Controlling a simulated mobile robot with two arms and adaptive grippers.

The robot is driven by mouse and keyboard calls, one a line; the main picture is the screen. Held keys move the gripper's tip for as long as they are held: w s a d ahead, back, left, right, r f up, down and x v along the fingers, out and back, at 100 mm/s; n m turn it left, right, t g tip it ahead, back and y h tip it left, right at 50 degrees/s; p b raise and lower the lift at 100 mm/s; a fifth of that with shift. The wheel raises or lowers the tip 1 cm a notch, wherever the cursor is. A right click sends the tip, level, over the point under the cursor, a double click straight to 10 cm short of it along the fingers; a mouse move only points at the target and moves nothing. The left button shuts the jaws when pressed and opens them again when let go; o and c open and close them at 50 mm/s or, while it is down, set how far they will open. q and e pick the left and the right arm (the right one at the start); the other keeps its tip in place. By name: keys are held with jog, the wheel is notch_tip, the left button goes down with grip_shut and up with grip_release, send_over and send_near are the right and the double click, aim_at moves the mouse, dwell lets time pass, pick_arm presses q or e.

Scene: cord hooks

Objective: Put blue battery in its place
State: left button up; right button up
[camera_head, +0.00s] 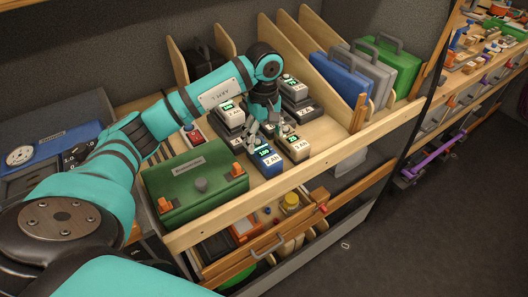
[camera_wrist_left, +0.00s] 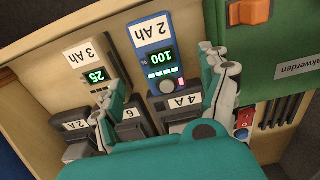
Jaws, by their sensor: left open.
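The blue battery (camera_head: 266,161) stands at the front of the wooden shelf, labelled 2 Ah. In the left wrist view the blue battery (camera_wrist_left: 152,38) shows a lit 100 and several green bars. Its lower end adjoins a grey charger (camera_wrist_left: 182,101) marked 4A; I cannot tell whether they are joined. My left gripper (camera_head: 262,133) is open above and behind the battery. In the wrist view the left gripper (camera_wrist_left: 161,70) has its fingers on either side of the battery, with no clear contact. My right gripper is not in view.
A beige 3 Ah battery (camera_head: 295,147) stands close beside the blue one, reading 25. A green case (camera_head: 196,186) lies on the other side. Several grey batteries or chargers (camera_head: 297,90) stand behind. Blue, grey and green cases (camera_head: 342,76) stand between wooden dividers.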

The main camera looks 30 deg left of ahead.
aim_at(264, 151)
pick_arm(q)
notch_tip(264, 151, up, 6)
jog(key=shift+f+b, duration=0.2)
jog(key=shift+b, duration=0.35)
